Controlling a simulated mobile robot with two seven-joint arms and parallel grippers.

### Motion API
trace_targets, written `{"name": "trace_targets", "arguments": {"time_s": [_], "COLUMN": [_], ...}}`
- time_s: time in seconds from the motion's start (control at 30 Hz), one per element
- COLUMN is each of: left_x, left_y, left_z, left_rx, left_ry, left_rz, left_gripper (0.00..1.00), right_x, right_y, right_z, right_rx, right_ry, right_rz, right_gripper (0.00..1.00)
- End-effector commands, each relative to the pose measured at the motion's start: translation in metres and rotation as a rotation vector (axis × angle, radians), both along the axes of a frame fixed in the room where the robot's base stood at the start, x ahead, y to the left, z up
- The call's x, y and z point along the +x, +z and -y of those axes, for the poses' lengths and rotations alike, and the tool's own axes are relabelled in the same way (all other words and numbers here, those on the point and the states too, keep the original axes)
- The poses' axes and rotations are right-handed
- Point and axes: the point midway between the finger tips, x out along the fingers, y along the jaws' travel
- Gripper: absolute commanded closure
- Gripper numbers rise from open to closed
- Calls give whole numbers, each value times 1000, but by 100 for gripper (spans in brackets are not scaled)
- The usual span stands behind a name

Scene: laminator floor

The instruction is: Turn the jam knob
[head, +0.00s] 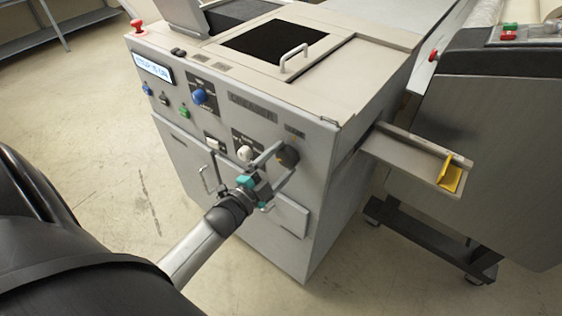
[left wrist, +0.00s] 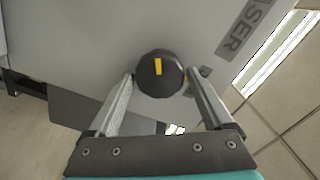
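A round black knob with a yellow pointer mark (left wrist: 160,75) sits on the grey front panel; the mark stands nearly upright in the left wrist view. It also shows in the head view as a dark knob (head: 289,155) near the panel's right edge. I take it as the jam knob, though its label is not legible. My left gripper (head: 280,160) is at this knob, with its fingers spread to either side. In the left wrist view the fingertips (left wrist: 163,78) flank the knob with little gap; firm contact cannot be seen. My right gripper is out of view.
A white knob (head: 245,153) and a blue knob (head: 199,96) sit left on the same panel. A red button (head: 137,25) tops the machine's corner. A tray with a yellow piece (head: 450,174) juts out at right.

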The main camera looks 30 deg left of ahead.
Motion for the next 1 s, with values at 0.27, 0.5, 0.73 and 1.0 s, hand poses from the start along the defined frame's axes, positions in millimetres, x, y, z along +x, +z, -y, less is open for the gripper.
{"name": "trace_targets", "arguments": {"time_s": [0.27,0.5,0.73,1.0], "left_x": [0,-9,-44,-94], "left_y": [0,-1,-2,-2], "left_z": [0,0,-3,-7], "left_rx": [-1,-1,-1,-1], "left_ry": [0,0,0,0], "left_rz": [0,-1,-4,-4], "left_gripper": [0,0,0,0], "right_x": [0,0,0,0], "right_y": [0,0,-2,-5], "right_z": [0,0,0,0], "right_rx": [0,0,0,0], "right_ry": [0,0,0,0], "right_rz": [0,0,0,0], "right_gripper": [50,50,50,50]}}
